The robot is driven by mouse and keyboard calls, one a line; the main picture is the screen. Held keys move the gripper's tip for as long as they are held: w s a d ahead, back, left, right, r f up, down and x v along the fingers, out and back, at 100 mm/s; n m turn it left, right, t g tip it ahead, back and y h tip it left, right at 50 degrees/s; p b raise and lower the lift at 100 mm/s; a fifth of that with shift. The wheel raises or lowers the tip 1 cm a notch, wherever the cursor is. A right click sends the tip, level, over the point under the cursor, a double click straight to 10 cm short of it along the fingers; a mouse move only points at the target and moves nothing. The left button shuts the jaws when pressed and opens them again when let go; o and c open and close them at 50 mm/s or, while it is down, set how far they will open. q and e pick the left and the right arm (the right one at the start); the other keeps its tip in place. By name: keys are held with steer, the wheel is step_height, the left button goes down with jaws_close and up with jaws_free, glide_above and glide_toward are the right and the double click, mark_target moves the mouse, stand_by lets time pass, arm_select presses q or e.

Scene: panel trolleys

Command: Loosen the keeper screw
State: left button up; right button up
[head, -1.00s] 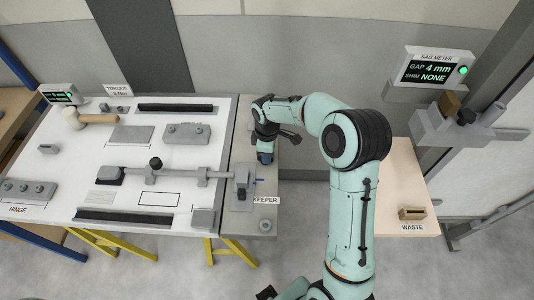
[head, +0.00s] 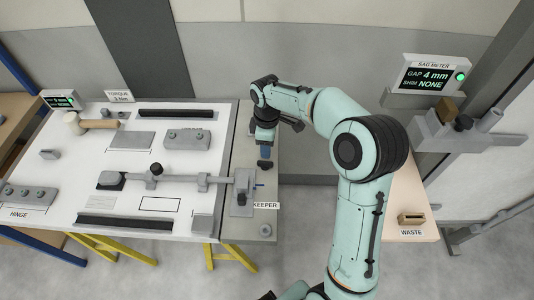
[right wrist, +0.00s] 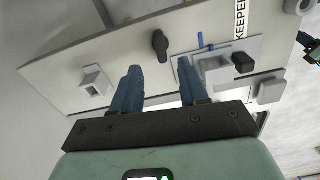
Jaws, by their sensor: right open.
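The keeper (head: 242,190) is a grey block on a grey plate at the right end of the panel table, beside the KEEPER label. A black knob (right wrist: 244,62) shows on it in the right wrist view. A separate dark handle-like piece (right wrist: 160,45) stands on the pale surface; a dark piece (head: 265,163) just below my fingers in the head view looks like the same one. My right gripper (right wrist: 160,82) is open and empty, with that piece ahead of the gap between its fingers. I cannot tell which part is the screw. My left gripper is not clearly seen.
A thin blue strip (right wrist: 200,40) lies beside the keeper. A grey bar (head: 180,177) runs across the white panel to the keeper. A small grey box (right wrist: 95,80) stands left of my fingers. The sag meter (head: 435,76) reads gap 4 mm, shim none.

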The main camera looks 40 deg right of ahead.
step_height(320, 180, up, 5)
steer(key=shift+r, duration=0.2)
stand_by(0.6)
